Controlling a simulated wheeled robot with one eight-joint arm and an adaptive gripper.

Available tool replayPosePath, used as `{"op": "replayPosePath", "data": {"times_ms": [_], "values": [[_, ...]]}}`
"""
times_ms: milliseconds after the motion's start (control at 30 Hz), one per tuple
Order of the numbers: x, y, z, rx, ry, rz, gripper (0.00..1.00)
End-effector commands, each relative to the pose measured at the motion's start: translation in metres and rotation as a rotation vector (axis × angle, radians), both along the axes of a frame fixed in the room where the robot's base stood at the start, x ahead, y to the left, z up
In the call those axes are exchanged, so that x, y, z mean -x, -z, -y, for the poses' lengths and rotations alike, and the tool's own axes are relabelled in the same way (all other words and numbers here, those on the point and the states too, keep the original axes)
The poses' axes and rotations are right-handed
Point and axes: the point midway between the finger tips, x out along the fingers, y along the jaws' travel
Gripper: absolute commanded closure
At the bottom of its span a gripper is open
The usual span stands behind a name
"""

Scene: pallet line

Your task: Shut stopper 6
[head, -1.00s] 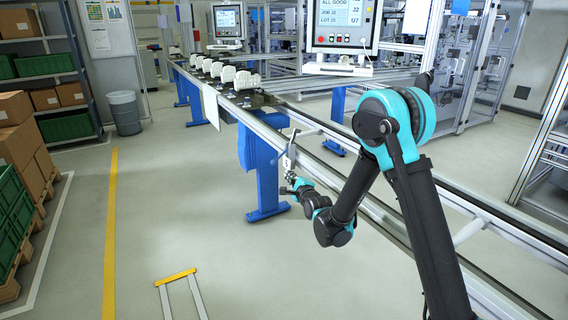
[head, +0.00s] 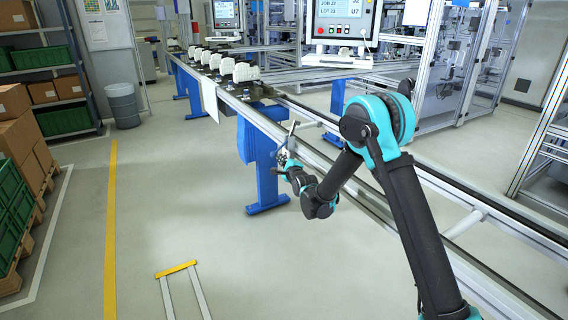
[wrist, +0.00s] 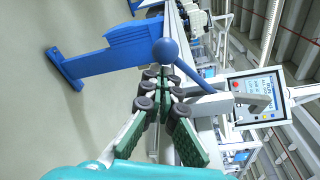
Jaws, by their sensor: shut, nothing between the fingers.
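In the wrist view a blue ball knob (wrist: 165,50) sits on a blue lever (wrist: 188,74) beside the conveyor rail. I cannot read a number on it, so I cannot tell if it is stopper 6. My gripper (wrist: 163,73) is shut and empty, its dark fingertips just below the knob in the picture. I cannot tell if they touch it. In the head view my gripper (head: 281,158) is small, at the near side of the conveyor (head: 322,155), by a pale upright bracket (head: 291,137). The knob is not clear there.
White parts (head: 245,71) stand in a row on the line's far end. A blue conveyor leg (head: 262,175) stands just left of my gripper. A screen (head: 342,20) hangs behind the line.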

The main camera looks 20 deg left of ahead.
Motion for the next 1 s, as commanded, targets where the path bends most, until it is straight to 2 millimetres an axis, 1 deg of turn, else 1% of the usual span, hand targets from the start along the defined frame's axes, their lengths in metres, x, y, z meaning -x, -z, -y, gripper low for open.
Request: {"op": "replayPosePath", "data": {"times_ms": [200,567,1000], "values": [[-0.0051,0.0006,-0.0044,0.000,0.000,0.000,1.00],[-0.0046,0.0000,-0.0045,-0.005,0.000,-0.006,1.00],[-0.0023,-0.0051,-0.0067,-0.056,-0.001,-0.066,1.00]]}}
